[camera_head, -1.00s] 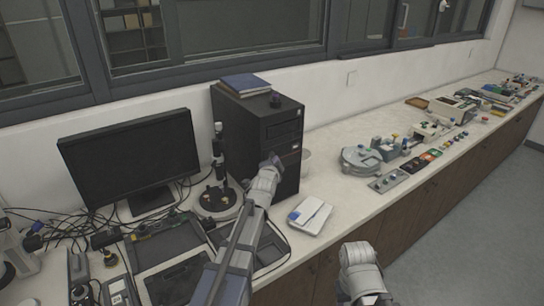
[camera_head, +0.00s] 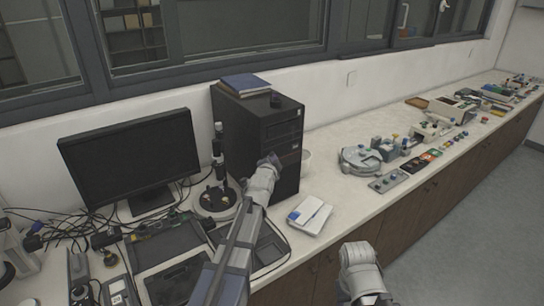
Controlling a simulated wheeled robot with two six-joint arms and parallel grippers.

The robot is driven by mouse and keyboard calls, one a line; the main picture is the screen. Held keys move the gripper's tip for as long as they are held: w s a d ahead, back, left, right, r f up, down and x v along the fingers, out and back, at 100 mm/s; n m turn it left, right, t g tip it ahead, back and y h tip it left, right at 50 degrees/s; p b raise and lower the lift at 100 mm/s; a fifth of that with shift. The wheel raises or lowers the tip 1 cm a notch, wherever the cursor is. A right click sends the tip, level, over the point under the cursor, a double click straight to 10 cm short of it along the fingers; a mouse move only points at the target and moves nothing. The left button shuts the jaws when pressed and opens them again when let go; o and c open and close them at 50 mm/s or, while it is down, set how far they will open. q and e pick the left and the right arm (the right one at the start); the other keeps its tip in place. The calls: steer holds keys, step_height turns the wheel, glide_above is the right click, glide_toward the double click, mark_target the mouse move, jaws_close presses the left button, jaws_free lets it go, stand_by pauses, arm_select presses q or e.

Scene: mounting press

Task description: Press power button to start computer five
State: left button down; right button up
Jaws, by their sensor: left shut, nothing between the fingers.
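The black computer tower (camera_head: 230,130) stands upright on the counter against the wall. My left gripper (camera_head: 274,160) is shut and empty, with its tip at the front face of the tower, below the drive bays. The power button is not visible; the gripper covers part of that face. I cannot tell whether the tip touches the tower. The black monitor (camera_head: 130,160) left of it has a dark screen. Part of my right arm shows at the bottom, but its gripper fingers are not clearly visible.
A blue book (camera_head: 245,82) lies on top of the tower. A microscope (camera_head: 217,180) stands left of the tower. A white and blue box (camera_head: 310,215) lies right of my left arm. Several devices and parts line the counter (camera_head: 330,140) to the right. Cables lie around the monitor.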

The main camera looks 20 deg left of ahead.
arm_select(q)
steer(key=shift+w+a, duration=0.1)
stand_by(0.6)
steer(key=shift+s+d, duration=0.5)
steer(key=shift+d, duration=0.15)
steer(key=s+d, duration=0.1)
steer(key=d, duration=0.1)
steer(key=s+d, duration=0.2)
stand_by(0.3)
stand_by(0.6)
